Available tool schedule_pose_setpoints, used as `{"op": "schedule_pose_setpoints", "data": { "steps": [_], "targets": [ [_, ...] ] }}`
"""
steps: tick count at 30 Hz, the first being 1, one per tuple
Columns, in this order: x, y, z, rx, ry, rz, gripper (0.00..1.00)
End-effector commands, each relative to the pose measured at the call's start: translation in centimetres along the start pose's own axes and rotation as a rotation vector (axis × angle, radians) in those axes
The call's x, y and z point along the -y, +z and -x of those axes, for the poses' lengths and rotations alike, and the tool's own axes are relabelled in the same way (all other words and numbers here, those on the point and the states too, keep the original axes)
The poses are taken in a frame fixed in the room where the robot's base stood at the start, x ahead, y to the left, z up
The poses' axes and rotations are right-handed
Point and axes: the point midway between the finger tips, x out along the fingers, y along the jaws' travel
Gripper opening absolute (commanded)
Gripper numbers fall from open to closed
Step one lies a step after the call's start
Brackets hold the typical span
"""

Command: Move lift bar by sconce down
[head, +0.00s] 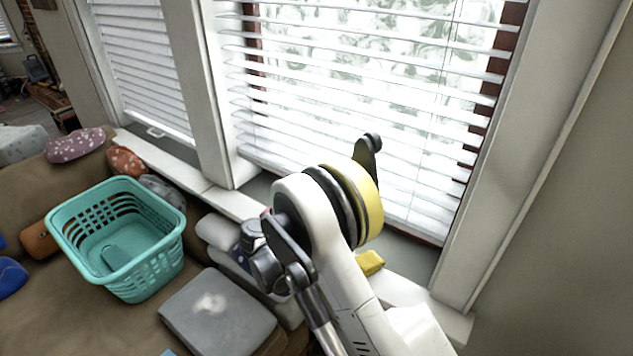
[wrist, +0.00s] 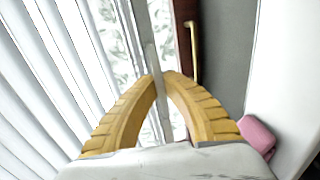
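In the wrist view, a thin pale bar (wrist: 147,45), which looks like the lift bar at the blind's lower edge, runs between the yellow fingers of my gripper (wrist: 162,76). The fingertips are drawn together and appear closed on it. In the head view, the large slatted blind (head: 400,115) hangs low over the window behind my arm. My wrist hides the middle of its bottom edge, and my fingers are mostly hidden there. No sconce shows in either view.
In the wrist view, a brass handle (wrist: 193,52) sits on the dark red window frame, and a pink object (wrist: 258,135) lies beside the right finger. In the head view, a teal basket (head: 160,268), a grey cushion (head: 218,315) and a second blind (head: 145,70) are at left.

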Motion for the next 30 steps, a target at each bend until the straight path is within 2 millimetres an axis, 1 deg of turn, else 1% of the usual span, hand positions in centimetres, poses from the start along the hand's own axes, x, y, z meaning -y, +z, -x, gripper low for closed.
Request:
{"op": "schedule_pose_setpoints", "data": {
  "steps": [1,3,6,10,16,26,29,30],
  "targets": [
    [1.5,-0.1,-0.1,-0.001,-0.003,0.000,0.00],
    [3.0,-0.1,-0.4,-0.002,-0.002,0.000,0.00],
    [4.8,-0.1,-0.8,-0.002,-0.002,0.000,0.00],
    [6.4,-0.1,-1.1,-0.003,-0.002,0.000,0.00],
    [7.5,-0.2,-1.3,-0.003,-0.002,0.000,0.00],
    [7.5,-0.2,-1.3,-0.004,-0.002,0.000,0.00],
    [7.5,-0.2,-1.3,-0.004,-0.002,0.001,0.27],
    [7.5,-0.2,-1.3,-0.004,-0.001,0.001,0.32]
  ]
}}
